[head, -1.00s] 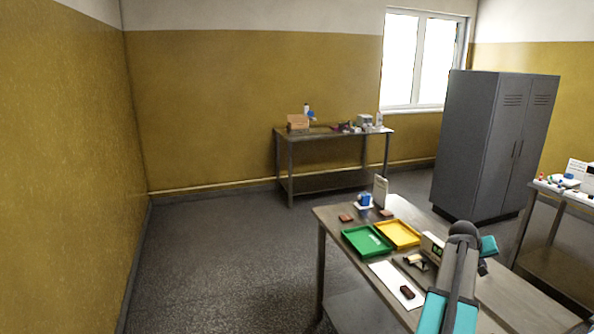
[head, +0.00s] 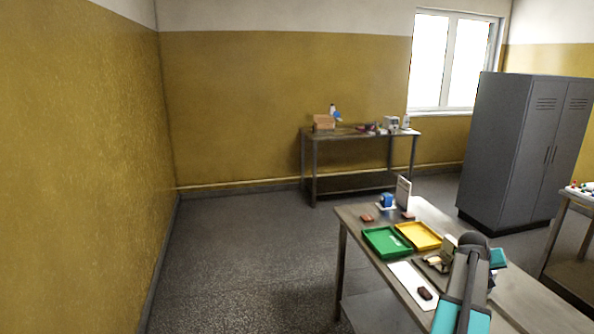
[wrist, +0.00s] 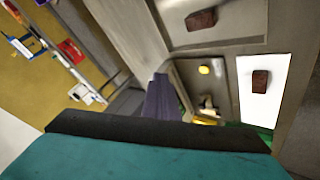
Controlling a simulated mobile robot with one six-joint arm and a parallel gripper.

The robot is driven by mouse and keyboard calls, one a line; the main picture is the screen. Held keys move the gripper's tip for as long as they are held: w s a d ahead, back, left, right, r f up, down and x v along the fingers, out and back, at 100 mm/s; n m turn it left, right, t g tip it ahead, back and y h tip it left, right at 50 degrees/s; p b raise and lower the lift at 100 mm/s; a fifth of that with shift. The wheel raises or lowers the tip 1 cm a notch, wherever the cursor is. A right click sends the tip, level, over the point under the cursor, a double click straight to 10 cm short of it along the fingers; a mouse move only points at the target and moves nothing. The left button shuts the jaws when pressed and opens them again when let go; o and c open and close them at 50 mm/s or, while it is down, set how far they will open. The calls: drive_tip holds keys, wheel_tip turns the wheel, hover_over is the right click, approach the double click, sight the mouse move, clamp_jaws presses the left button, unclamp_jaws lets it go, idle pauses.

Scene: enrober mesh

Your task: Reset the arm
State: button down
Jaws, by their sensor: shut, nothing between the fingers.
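My arm rises at the lower right of the head view, with its teal end part (head: 497,258) over the near table (head: 510,300). The fingertips cannot be made out there. In the wrist view the teal and black front of my gripper (wrist: 160,128) fills the bottom edge. My gripper is shut, and no object shows held in it. A dark brown piece (head: 425,293) lies on a white sheet (head: 407,276) on the table. Both also show in the wrist view, the piece (wrist: 260,81) on the sheet (wrist: 279,107).
A green tray (head: 369,236) and a yellow tray (head: 438,241) stand side by side on the near table. A blue item (head: 387,200) stands behind them. A grey locker (head: 500,150) stands at the right. The floor (head: 240,260) to the left is clear.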

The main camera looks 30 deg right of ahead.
drive_tip(key=w+a+f+n+t+y, duration=0.1)
drive_tip(key=w+a+f, duration=0.4)
drive_tip(key=w+a, duration=0.45)
drive_tip(key=w+a+f+n+y, duration=0.2)
drive_tip(key=w+a+f, duration=0.35)
drive_tip(key=a, duration=0.65)
drive_tip(key=w+a+f+n+t+y, duration=0.1)
drive_tip(key=w+a+f, duration=0.4)
drive_tip(key=w+a, duration=0.45)
drive_tip(key=w+a+f+n+y, duration=0.1)
drive_tip(key=a+f, duration=0.2)
drive_tip(key=a, duration=0.8)
drive_tip(key=a+f+n+y, duration=0.1)
drive_tip(key=a+f+y, duration=0.15)
drive_tip(key=a, duration=0.75)
drive_tip(key=s+a+f+n+g, duration=0.1)
drive_tip(key=s+a+f, duration=0.1)
drive_tip(key=a, duration=0.6)
drive_tip(key=s+a+f+n+y, duration=0.1)
drive_tip(key=s+a+f, duration=0.15)
drive_tip(key=a, duration=0.45)
drive_tip(key=s+a+f+n+g, duration=0.1)
drive_tip(key=s+a+f, duration=0.15)
drive_tip(key=a, duration=0.55)
drive_tip(key=s+f+g+b, duration=0.6)
drive_tip(key=s+f+b, duration=0.4)
drive_tip(key=s+f, duration=1.5)
wheel_tip(320, 180, down, 3)
drive_tip(key=shift+d+f, duration=0.2)
